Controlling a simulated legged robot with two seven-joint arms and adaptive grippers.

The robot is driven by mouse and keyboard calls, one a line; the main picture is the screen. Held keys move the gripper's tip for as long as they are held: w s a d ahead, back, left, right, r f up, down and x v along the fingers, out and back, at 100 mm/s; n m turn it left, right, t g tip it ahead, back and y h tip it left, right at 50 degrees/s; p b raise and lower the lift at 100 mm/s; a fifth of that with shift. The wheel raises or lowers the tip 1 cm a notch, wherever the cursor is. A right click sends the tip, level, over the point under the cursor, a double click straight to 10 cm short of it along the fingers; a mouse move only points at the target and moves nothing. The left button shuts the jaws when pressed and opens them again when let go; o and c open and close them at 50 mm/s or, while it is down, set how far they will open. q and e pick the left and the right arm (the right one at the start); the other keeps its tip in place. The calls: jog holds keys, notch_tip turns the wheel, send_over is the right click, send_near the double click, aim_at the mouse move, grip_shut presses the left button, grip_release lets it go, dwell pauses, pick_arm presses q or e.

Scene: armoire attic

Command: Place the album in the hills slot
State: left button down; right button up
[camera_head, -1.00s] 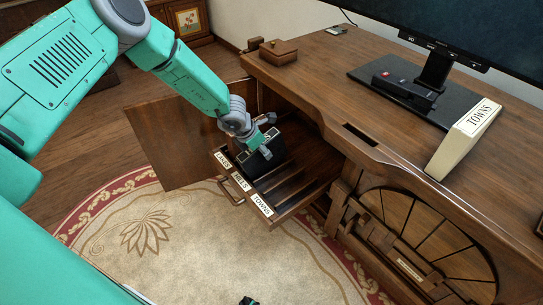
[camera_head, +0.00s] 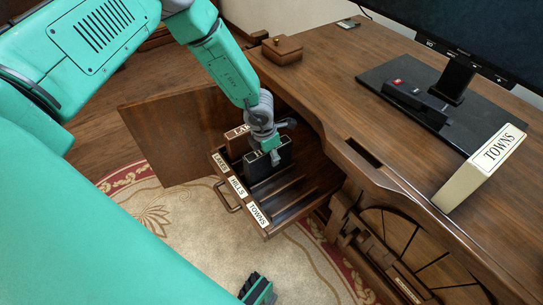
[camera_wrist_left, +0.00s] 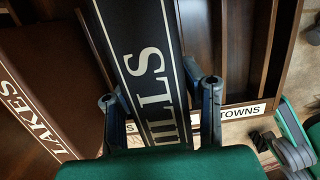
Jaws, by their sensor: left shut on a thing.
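The black album with white HILLS lettering (camera_wrist_left: 152,70) is between the fingers of my left gripper (camera_wrist_left: 160,98). In the head view, my left gripper (camera_head: 272,150) is shut on the top of this album (camera_head: 270,167), which stands roughly upright at the middle row of the pulled-out drawer. The HILLS label (camera_head: 238,186) is on the drawer's front edge, between the LAKES and TOWNS labels. Whether the album's bottom rests on the slot floor is hidden. My right gripper (camera_head: 258,290) only partly shows at the bottom edge; its fingers cannot be read.
A brown LAKES album (camera_head: 236,142) stands just left of the black one, also in the wrist view (camera_wrist_left: 45,85). The TOWNS row (camera_head: 285,203) is empty. A cream TOWNS album (camera_head: 480,168) stands on the desk (camera_head: 330,85) near the monitor. An open door panel (camera_head: 165,140) is left of the drawer.

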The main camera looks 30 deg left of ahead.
pick_arm(q)
jog(key=shift+a+f, duration=0.1)
jog(key=shift+f, duration=0.3)
jog(key=shift+w+a+f, duration=0.1)
jog(key=shift+a, duration=0.1)
pick_arm(e)
jog(key=shift+a+f, duration=0.2)
jog(key=shift+a, duration=0.15)
pick_arm(q)
jog(key=shift+d, duration=0.1)
jog(key=shift+d+f, duration=0.15)
jog(key=c, duration=1)
grip_release()
jog(key=shift+c, duration=0.2)
pick_arm(e)
jog(key=shift+d+f, duration=0.2)
jog(key=shift+a, duration=0.1)
